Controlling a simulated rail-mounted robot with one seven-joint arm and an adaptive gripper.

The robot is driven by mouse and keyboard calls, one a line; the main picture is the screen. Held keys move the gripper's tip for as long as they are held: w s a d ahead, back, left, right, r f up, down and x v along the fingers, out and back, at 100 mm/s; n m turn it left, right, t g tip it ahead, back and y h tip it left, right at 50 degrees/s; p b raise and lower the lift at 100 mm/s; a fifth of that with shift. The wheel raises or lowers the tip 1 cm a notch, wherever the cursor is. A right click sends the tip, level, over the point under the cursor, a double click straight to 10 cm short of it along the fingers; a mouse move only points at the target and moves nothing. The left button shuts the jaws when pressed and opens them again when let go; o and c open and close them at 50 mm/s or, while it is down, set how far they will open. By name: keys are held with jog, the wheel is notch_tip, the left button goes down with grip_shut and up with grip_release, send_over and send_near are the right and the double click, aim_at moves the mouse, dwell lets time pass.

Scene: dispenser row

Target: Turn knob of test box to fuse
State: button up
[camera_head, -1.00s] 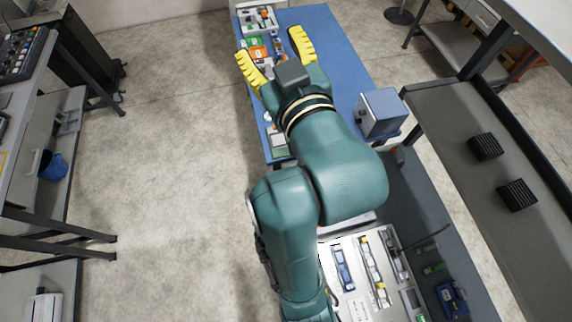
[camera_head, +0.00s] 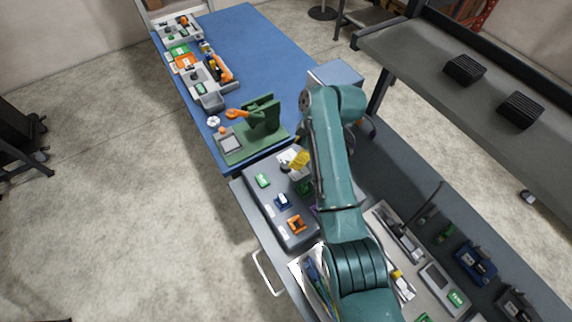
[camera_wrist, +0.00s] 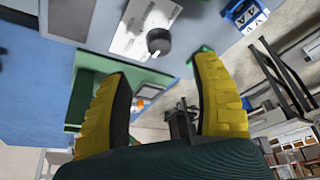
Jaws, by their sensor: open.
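A dark round knob (camera_wrist: 158,40) with a light pointer mark sits on a white plate (camera_wrist: 128,36) in the wrist view. The plate (camera_head: 287,158) also shows at the far end of a grey box (camera_head: 262,205) in the head view. Any lettering around the knob is too small to read. My gripper (camera_wrist: 162,108) is open, with its yellow fingers spread and nothing between them. The knob is beyond the fingertips, apart from them. In the head view my gripper (camera_head: 299,160) is over the plate, partly hidden by my arm.
A green stand (camera_head: 262,115) is on the blue table (camera_head: 262,45) beyond the box. A blue piece (camera_head: 283,202), an orange piece (camera_head: 297,224) and a green piece (camera_head: 262,181) sit on the box. A blue-grey case (camera_head: 335,75) stands behind my arm.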

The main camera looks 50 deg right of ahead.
aim_at(286, 164)
jog(key=b+x, duration=0.1)
jog(key=x, duration=0.8)
jog(key=shift+w, duration=0.1)
grip_shut()
